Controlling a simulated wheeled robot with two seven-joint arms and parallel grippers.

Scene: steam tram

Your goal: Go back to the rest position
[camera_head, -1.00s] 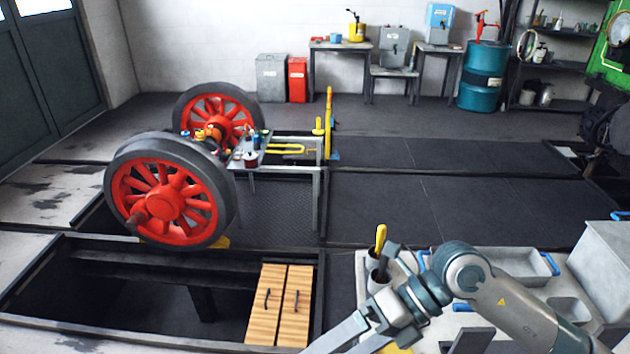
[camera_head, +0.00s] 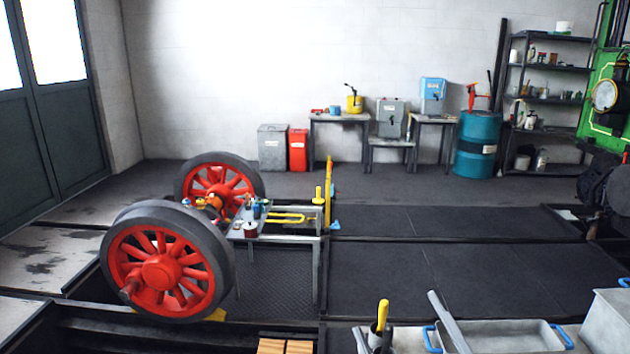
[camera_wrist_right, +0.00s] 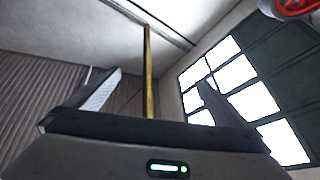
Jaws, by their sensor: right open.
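My right gripper (camera_head: 396,312) shows at the bottom edge of the head view, with only its finger ends visible. In the right wrist view my right gripper (camera_wrist_right: 155,88) has its two fingers wide apart with nothing between them. It faces upward, toward the ceiling and windows. A yellow-handled tool (camera_head: 382,316) stands upright near the fingers in the head view, and its lower part is partly hidden. My left gripper is in neither view.
A grey tray with blue handles (camera_head: 500,335) and a grey box (camera_head: 610,320) lie at the lower right. A red-spoked wheelset (camera_head: 165,265) stands over the pit at left. Benches and a blue drum (camera_head: 476,145) line the back wall. The dark floor (camera_head: 440,222) in the middle is clear.

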